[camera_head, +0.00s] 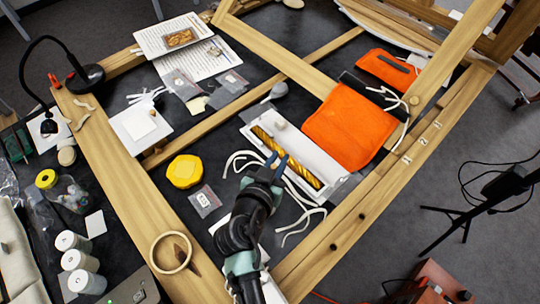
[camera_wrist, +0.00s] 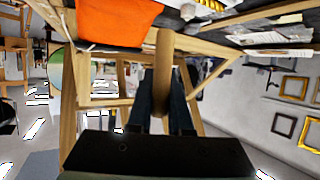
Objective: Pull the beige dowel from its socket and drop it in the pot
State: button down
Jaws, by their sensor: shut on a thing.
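My gripper (camera_head: 278,158) is raised over the middle of the bench, in front of the white tray. In the wrist view its dark fingers (camera_wrist: 163,108) are closed around a beige dowel (camera_wrist: 163,65). The dowel sticks out past the fingertips, and its lower end is hidden between them. In the head view I cannot clearly make out the held dowel. I cannot tell which hole is the dowel's socket.
The white tray (camera_head: 310,160) holds a gilt fragment (camera_head: 300,171). An orange cloth (camera_head: 350,127) lies to its right. A yellow lump (camera_head: 184,171) and white cords (camera_head: 300,205) lie nearby. Wooden frame bars cross the bench. White jars (camera_head: 80,260) and a black lamp (camera_head: 85,77) stand at left.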

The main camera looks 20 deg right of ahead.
notch_tip(320, 180, down, 6)
jog(key=b, duration=0.3)
jog(key=shift+d+r+b, duration=0.1)
jog(key=shift+r+b, duration=0.15)
jog(key=shift+b, duration=0.1)
jog(key=c, duration=0.8)
grip_release()
jog(key=shift+o, duration=0.2)
